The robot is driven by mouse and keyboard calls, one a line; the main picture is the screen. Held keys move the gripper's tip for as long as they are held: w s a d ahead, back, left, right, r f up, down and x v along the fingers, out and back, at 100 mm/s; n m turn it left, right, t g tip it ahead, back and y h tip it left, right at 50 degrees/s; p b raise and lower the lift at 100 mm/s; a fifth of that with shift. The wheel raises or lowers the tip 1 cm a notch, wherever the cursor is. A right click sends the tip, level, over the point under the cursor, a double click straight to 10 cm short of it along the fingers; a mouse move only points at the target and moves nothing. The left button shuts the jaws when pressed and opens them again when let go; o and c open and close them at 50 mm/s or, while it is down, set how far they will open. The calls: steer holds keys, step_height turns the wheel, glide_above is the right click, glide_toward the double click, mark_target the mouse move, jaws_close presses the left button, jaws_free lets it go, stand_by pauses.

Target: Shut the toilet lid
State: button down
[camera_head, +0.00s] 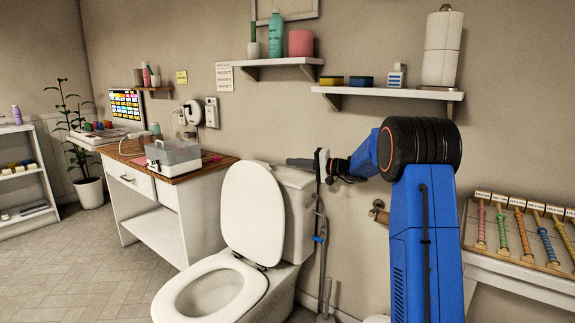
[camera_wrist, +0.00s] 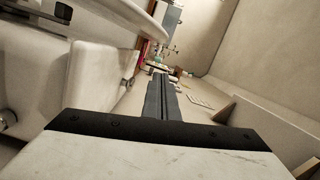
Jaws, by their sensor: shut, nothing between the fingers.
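The white toilet lid (camera_head: 252,212) stands raised, leaning back toward the tank (camera_head: 300,225) in the head view. The seat (camera_head: 212,292) lies down on the bowl. My gripper (camera_head: 290,162) is shut and empty, its dark fingers pointing left above the tank, close to the upper right edge of the lid. I cannot tell whether they touch the lid. In the wrist view the shut fingers (camera_wrist: 160,77) point away from the camera, with white toilet surfaces close on the left. A curved white edge, probably the lid (camera_wrist: 132,14), shows at the top.
A wooden-topped counter (camera_head: 180,165) with a clear-lidded box (camera_head: 173,157) stands left of the toilet. Wall shelves (camera_head: 390,93) hang above my arm. A thin upright stand (camera_head: 322,250) is right of the tank. The floor (camera_head: 95,265) at left is clear.

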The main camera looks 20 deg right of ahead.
steer(key=x, duration=0.8)
steer(key=a, duration=0.1)
steer(key=s+a, duration=0.1)
steer(key=s+a+f, duration=0.1)
steer(key=shift+a, duration=0.3)
steer(key=shift+a+r, duration=0.1)
